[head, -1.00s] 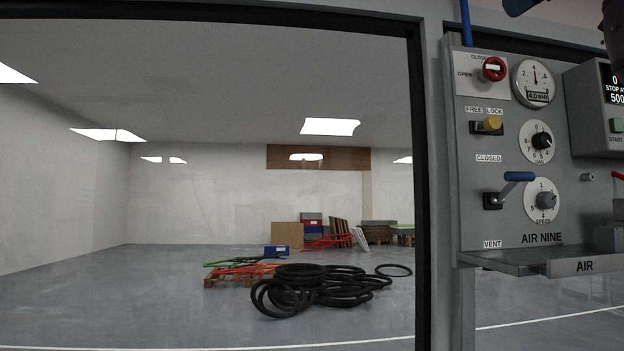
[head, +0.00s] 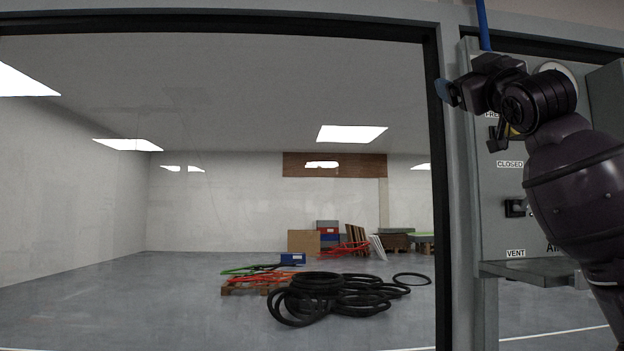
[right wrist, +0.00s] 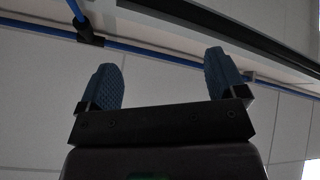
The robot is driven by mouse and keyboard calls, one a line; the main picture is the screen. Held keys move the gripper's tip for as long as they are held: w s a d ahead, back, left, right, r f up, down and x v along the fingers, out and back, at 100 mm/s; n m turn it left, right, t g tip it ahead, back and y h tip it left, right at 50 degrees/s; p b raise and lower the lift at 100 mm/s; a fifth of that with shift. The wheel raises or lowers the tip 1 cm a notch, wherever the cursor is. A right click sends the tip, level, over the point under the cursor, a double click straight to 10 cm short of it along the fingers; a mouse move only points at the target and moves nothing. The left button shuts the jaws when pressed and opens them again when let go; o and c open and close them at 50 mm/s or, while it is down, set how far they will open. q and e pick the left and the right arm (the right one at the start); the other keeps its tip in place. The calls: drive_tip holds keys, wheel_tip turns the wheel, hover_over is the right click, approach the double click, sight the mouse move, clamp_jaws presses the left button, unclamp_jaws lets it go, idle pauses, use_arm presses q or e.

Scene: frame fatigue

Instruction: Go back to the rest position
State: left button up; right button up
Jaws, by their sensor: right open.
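My right gripper (head: 447,93) is raised in the head view, in front of the upper left of the grey control panel (head: 490,225). It points left toward the window post. In the right wrist view its two blue ribbed fingers (right wrist: 162,72) stand wide apart with nothing between them. My dark right arm covers much of the panel, hiding most of its gauges and knobs. My left gripper is in neither view.
A grey window post (head: 462,220) stands left of the panel, and a shelf (head: 530,270) juts out under it. A blue hose (head: 483,25) runs above. Beyond the frame, black tyres (head: 335,298) and red frames lie on an open floor.

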drive_tip(key=w+a+f+g+y, duration=0.1)
drive_tip(key=w+f, duration=0.2)
drive_tip(key=f, duration=0.6)
drive_tip(key=w+a+f, duration=0.1)
drive_tip(key=w+f, duration=0.2)
drive_tip(key=f, duration=0.6)
drive_tip(key=w+a+f+g+y, duration=0.1)
drive_tip(key=w+f, duration=0.2)
drive_tip(key=f, duration=0.7)
drive_tip(key=s+f+m+g+h, duration=0.1)
drive_tip(key=s+f, duration=0.1)
drive_tip(key=f, duration=1.1)
drive_tip(key=s+f+g, duration=0.2)
drive_tip(key=f, duration=1.1)
drive_tip(key=s+f+m+g+h, duration=0.1)
drive_tip(key=s+f+g, duration=0.1)
drive_tip(key=s+f, duration=0.65)
drive_tip(key=s+f+m+g+h, duration=0.15)
drive_tip(key=s+f, duration=0.25)
drive_tip(key=f, duration=1)
drive_tip(key=s+d+f+m+g+h, duration=0.1)
drive_tip(key=s+d+f+m+g, duration=0.1)
drive_tip(key=s+f, duration=1.6)
drive_tip(key=s+m+g, duration=0.1)
drive_tip(key=s+g, duration=0.1)
drive_tip(key=s, duration=0.1)
drive_tip(key=shift+d+f+g+h, duration=0.25)
drive_tip(key=shift+d+g+h, duration=0.1)
drive_tip(key=shift+s, duration=0.1)
